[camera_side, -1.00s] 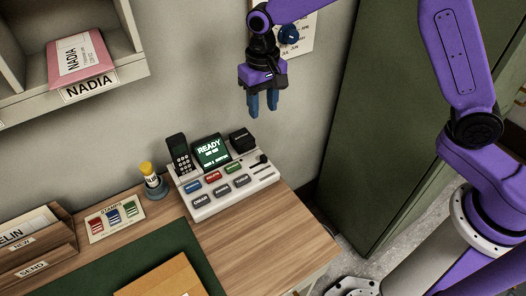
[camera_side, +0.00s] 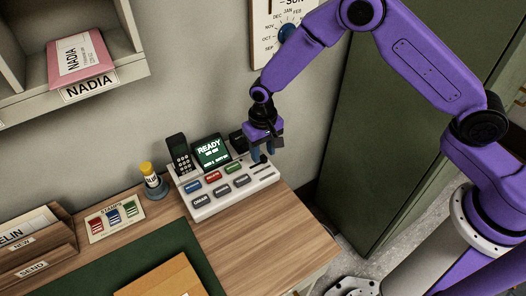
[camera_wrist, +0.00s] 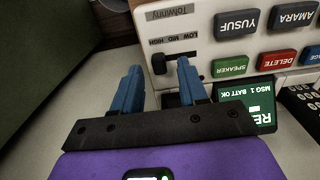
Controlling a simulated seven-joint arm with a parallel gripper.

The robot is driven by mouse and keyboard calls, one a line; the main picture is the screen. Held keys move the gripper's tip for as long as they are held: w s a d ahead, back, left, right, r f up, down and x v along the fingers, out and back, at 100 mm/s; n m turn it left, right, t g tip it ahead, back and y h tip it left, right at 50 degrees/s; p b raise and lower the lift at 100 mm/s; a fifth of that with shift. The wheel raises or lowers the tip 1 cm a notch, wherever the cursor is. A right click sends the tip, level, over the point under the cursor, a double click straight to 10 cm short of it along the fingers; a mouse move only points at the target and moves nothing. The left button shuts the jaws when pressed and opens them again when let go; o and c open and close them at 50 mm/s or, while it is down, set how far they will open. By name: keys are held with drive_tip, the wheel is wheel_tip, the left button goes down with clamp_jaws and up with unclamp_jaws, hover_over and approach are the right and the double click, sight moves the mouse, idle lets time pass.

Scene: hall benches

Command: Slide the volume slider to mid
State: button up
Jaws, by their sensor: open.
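The volume slider's dark knob (camera_wrist: 159,64) is in the wrist view on the pale desk console (camera_wrist: 205,20), under the small LOW, MID and HIGH labels. It sits toward the left end of its slot in that upside-down view, which looks like the HIGH end. My gripper (camera_wrist: 159,66) is open, with its blue fingertips on either side of the knob in the picture. Whether they touch it, I cannot tell. In the side view my gripper (camera_side: 263,158) is over the right end of the console (camera_side: 222,203) and hides the knob there.
The console carries a phone handset (camera_side: 179,155), a READY screen (camera_side: 212,151), a dark block (camera_side: 237,140) and several coloured buttons. Bare wooden desk (camera_side: 260,235) lies in front. A green cabinet (camera_side: 385,150) stands to the right.

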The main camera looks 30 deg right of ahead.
drive_tip(key=shift+f, duration=0.5)
clamp_jaws()
drive_tip(key=shift+a, duration=1.05)
unclamp_jaws()
drive_tip(key=shift+r, duration=0.15)
wheel_tip(320, 180, up, 17)
drive_tip(key=shift+r, duration=0.1)
